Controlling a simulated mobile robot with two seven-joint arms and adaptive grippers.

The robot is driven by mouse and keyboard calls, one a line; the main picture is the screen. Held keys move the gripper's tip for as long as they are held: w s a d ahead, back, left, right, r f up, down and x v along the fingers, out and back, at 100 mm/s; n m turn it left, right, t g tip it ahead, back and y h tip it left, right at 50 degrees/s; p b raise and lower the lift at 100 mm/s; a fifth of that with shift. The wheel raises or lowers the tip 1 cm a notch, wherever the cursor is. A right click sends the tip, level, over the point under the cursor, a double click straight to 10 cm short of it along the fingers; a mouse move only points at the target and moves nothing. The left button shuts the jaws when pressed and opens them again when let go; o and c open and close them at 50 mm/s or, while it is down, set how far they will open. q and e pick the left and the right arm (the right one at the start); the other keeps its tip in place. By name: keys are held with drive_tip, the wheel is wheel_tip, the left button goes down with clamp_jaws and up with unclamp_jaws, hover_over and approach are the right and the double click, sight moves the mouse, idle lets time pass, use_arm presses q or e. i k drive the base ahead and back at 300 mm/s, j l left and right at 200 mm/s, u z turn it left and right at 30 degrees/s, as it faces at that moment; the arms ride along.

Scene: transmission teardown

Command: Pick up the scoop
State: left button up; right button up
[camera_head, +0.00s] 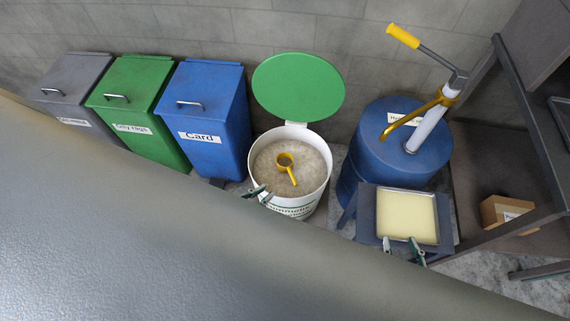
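The yellow scoop (292,178) lies on the pale grainy contents of a white bucket (327,178), its round bowl toward the back and its handle toward the front. The bucket's round green lid (298,86) stands open behind it. My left gripper (260,194) is at the bucket's front left rim, fingertips apart, empty and clear of the scoop. My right gripper (401,245) is further right, at the front edge of a tray with pale yellow contents (407,216). Its fingertips are apart with nothing seen between them. Both arms are mostly hidden behind the large grey foreground surface.
A blue drum (373,152) with a yellow-handled pump (428,125) stands right of the bucket. Blue (207,115), green (140,110) and grey (75,90) lidded bins stand to the left. A dark shelf frame (535,120) with a cardboard box (502,214) is at the right.

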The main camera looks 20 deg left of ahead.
sight(289, 169)
drive_tip(key=l+u, duration=0.15)
drive_tip(key=u, duration=0.25)
drive_tip(key=l+u, duration=0.15)
drive_tip(key=u, duration=0.3)
